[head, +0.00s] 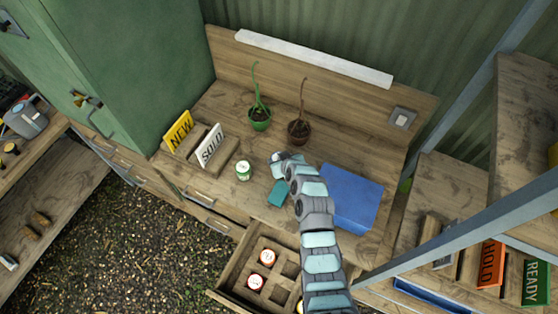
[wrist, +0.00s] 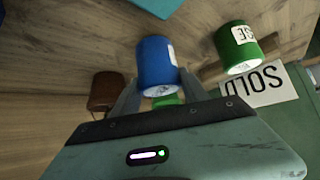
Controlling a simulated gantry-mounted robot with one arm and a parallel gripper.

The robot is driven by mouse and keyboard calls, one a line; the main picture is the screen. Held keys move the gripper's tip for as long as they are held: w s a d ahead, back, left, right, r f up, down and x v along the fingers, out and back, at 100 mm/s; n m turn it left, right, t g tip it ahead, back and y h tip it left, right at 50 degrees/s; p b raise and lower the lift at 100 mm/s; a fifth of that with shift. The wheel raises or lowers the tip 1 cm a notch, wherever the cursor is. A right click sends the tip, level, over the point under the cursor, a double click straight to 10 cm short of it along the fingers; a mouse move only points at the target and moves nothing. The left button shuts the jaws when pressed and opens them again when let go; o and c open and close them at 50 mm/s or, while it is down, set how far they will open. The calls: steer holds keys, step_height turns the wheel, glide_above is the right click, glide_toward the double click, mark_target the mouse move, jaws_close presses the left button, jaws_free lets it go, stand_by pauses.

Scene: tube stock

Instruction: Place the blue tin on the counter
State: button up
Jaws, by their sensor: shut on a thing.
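The blue tin (wrist: 155,62) with a white label sits between the fingers of my gripper (wrist: 160,92) in the wrist view, and the gripper is shut on it. In the head view my gripper (head: 283,158) is over the middle of the wooden counter (head: 225,105), and my arm hides the blue tin there. I cannot tell whether the tin touches the counter. A green tin (head: 244,171) stands on the counter to the left of my gripper; it also shows in the wrist view (wrist: 236,42).
Two potted plants, one green (head: 260,120) and one brown (head: 299,131), stand behind my gripper. A SOLD sign (head: 211,147) and NEW sign (head: 179,133) stand left. A teal block (head: 279,193) and blue box (head: 350,196) lie nearer. An open drawer (head: 231,278) holds several tins.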

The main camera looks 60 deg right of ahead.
steer(key=shift+f, duration=0.85)
steer(key=shift+f, duration=0.2)
steer(key=o, duration=1.5)
steer(key=shift+r, duration=0.1)
steer(key=shift+r, duration=0.2)
steer(key=shift+s+a+r, duration=0.2)
steer(key=shift+s+a, duration=0.05)
steer(key=shift+s, duration=0.1)
steer(key=b+v, duration=0.2)
steer(key=v, duration=0.9)
